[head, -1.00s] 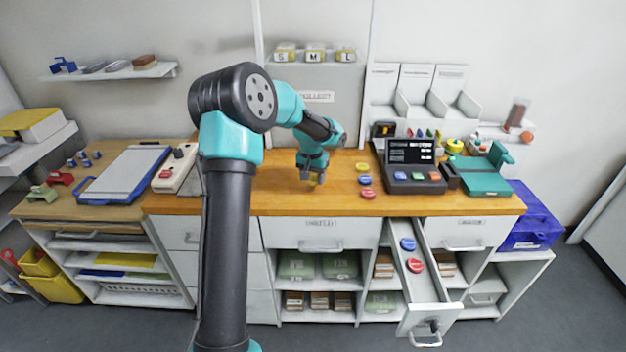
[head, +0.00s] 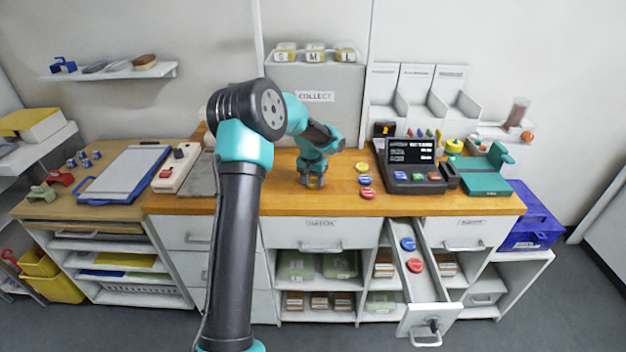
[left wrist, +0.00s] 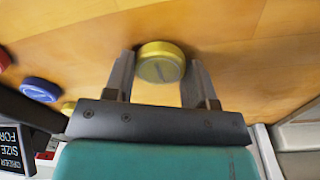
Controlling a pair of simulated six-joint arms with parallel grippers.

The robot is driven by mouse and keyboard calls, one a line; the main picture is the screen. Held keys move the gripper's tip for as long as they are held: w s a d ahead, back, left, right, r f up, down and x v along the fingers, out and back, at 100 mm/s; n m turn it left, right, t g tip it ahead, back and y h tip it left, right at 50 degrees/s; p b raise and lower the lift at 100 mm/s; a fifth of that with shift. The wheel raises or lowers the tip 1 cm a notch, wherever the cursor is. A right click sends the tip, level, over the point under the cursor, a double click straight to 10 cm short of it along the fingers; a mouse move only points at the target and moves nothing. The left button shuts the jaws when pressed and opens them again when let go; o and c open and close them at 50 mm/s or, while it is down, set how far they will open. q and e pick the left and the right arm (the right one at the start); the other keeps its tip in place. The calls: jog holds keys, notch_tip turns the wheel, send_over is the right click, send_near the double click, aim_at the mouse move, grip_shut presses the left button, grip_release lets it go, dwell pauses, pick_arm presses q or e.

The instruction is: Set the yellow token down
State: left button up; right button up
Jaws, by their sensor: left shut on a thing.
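The yellow token (left wrist: 161,62) is a round disc between the two fingers of my left gripper (left wrist: 160,75) in the left wrist view. The gripper is shut on it, just over the wooden counter (head: 270,202). I cannot tell whether the token touches the wood. My right gripper is not in view.
To the right on the counter stand another yellow token (head: 362,167), a blue token (head: 364,180) and a red token (head: 367,193). Beyond them is a dark order terminal (head: 412,165). An open drawer (head: 425,290) holds a blue token (head: 408,243) and a red token (head: 415,265).

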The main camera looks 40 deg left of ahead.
aim_at(311, 183)
pick_arm(q)
jog(key=shift+f, duration=0.1)
jog(key=o, duration=0.9)
notch_tip(311, 183, up, 12)
jog(key=s, duration=0.1)
dwell(0.4)
dwell(0.3)
